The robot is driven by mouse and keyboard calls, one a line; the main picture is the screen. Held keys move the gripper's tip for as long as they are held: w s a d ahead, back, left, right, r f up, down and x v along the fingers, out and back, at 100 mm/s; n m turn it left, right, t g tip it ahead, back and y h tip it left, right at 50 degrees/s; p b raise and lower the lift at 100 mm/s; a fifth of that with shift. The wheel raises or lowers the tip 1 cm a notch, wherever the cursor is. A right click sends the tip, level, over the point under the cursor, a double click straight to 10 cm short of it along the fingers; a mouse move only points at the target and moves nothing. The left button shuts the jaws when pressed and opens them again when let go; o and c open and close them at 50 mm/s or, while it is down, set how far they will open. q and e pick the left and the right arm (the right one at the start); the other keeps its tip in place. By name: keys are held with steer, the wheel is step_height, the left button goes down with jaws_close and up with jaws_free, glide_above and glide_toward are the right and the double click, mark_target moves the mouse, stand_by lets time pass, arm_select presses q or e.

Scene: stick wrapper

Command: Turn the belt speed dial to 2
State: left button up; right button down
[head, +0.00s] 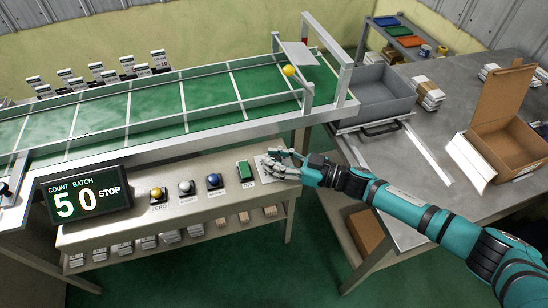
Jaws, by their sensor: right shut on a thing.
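My right gripper (270,166) reaches in from the right, over the right end of the control panel. Its fingers are shut on the belt speed dial, which they hide almost fully. A pale dial plate (262,176) shows just beside the fingers. The dial's pointer and numbers cannot be read. My left gripper is not in view.
Left of the dial are a green switch (244,171), a blue button (214,180), a grey button (186,187) and a yellow button (157,194). A display (87,195) reads 5, 0 and STOP. The green conveyor belt (160,100) runs behind. An open cardboard box (505,135) stands right.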

steer(key=c, duration=1)
jaws_free()
steer(key=shift+d, duration=0.25)
steer(key=shift+c, duration=0.2)
steer(key=shift+a, duration=0.1)
steer(key=v, duration=1.2)
steer(key=shift+s, duration=0.1)
